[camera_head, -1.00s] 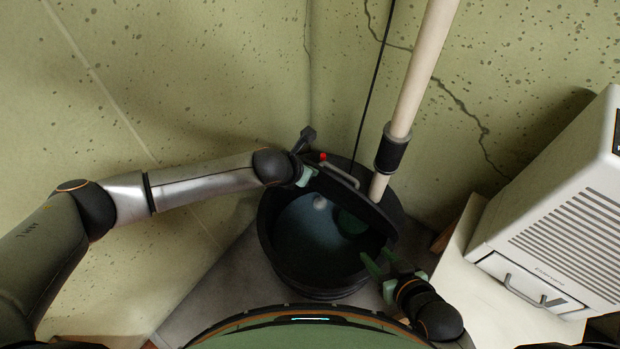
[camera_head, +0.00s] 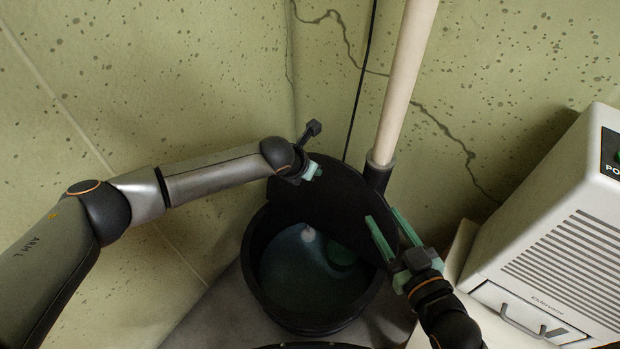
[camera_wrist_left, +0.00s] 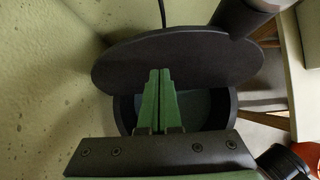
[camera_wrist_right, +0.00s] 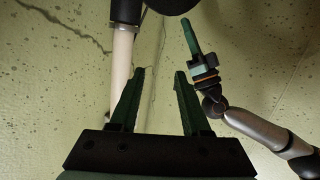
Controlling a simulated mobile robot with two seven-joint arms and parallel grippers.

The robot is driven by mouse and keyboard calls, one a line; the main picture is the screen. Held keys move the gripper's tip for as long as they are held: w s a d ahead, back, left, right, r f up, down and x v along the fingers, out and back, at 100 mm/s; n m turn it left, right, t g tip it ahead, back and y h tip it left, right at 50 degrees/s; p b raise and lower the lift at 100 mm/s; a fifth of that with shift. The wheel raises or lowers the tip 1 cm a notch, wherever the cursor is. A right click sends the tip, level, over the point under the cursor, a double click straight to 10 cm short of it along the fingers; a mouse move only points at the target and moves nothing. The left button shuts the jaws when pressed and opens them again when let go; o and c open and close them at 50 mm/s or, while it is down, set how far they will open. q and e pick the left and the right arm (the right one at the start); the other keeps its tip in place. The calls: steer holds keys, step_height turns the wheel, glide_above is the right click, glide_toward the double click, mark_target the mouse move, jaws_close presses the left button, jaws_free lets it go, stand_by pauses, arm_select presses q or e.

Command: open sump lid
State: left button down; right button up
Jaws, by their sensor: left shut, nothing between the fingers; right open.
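The black sump lid (camera_head: 332,203) stands steeply raised at the back of the round black sump basin (camera_head: 256,272). Water and a green round part show inside the basin. My left gripper (camera_head: 316,172) is shut and empty at the lid's upper left; in the left wrist view its fingers (camera_wrist_left: 160,72) lie in front of the lid's face (camera_wrist_left: 205,58). My right gripper (camera_head: 383,217) is open at the lid's right side, its fingers pointing up beside it; whether they touch it is unclear. In the right wrist view nothing lies between the fingers (camera_wrist_right: 160,72).
A pale vertical pipe (camera_head: 405,85) with a dark sleeve rises just behind the lid, and a black cord (camera_head: 360,90) hangs beside it. A white vented appliance (camera_head: 550,240) stands close on the right. Cracked green walls (camera_head: 200,80) enclose the corner.

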mark_target(331, 158)
step_height(331, 158, up, 14)
steer(key=f+n+t+y+b, duration=0.1)
steer(key=n+t+y+b, duration=0.2)
steer(key=t, duration=0.2)
arm_select(q)
steer(key=w+d, duration=0.1)
steer(key=w+b, duration=0.1)
steer(key=w+d, duration=0.1)
steer(key=shift+w+d+f, duration=0.25)
steer(key=shift+w+d, duration=0.1)
steer(key=shift+w+d+b, duration=0.15)
steer(key=shift+b, duration=0.35)
steer(key=shift+w+d+b, duration=0.25)
steer(key=shift+w+b, duration=0.1)
steer(key=shift+b, duration=0.1)
steer(key=shift+w+d+r+b, duration=0.15)
steer(key=shift+w+r+b, duration=0.15)
steer(key=shift+b, duration=0.15)
arm_select(e)
steer(key=s+a+r+n+t+y, duration=0.2)
steer(key=s+r+n+y, duration=0.3)
steer(key=s+r+y, duration=0.1)
steer(key=shift+s+a+r+n+y, duration=0.2)
steer(key=shift+s+r+n+y, duration=0.15)
steer(key=shift+r+y, duration=0.6)
steer(key=shift+f, duration=0.1)
